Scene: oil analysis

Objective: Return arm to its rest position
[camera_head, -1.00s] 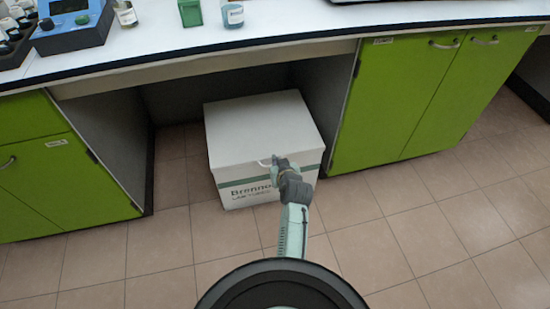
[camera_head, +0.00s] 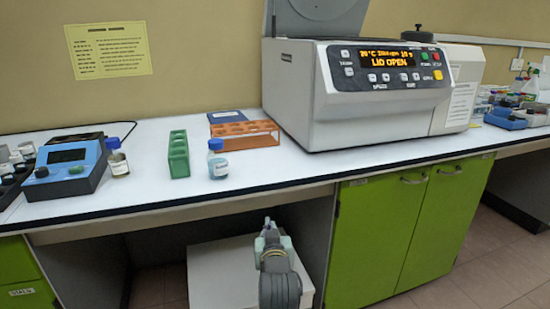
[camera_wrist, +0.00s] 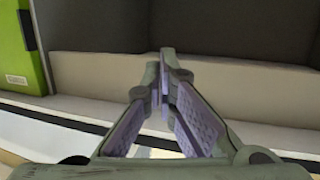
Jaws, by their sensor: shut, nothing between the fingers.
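My arm rises from the bottom centre of the head view, in front of the open space under the bench. My gripper (camera_head: 267,224) is at its upper end, just below the bench's front edge, with no object held. In the wrist view my gripper (camera_wrist: 170,62) has its two purple-padded fingers brought together at the tips, with nothing between them. The bench's pale front edge and a green cabinet door (camera_wrist: 15,48) show beyond the fingers. The lower part of my arm is out of view.
A white box (camera_head: 212,272) stands under the bench (camera_head: 120,222) behind my arm. On top are a blue device (camera_head: 68,168), a green rack (camera_head: 179,155), a blue-capped bottle (camera_head: 218,163), an orange rack (camera_head: 255,135) and a centrifuge (camera_head: 370,90) reading "LID OPEN". Green cabinets (camera_head: 400,235) flank the right.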

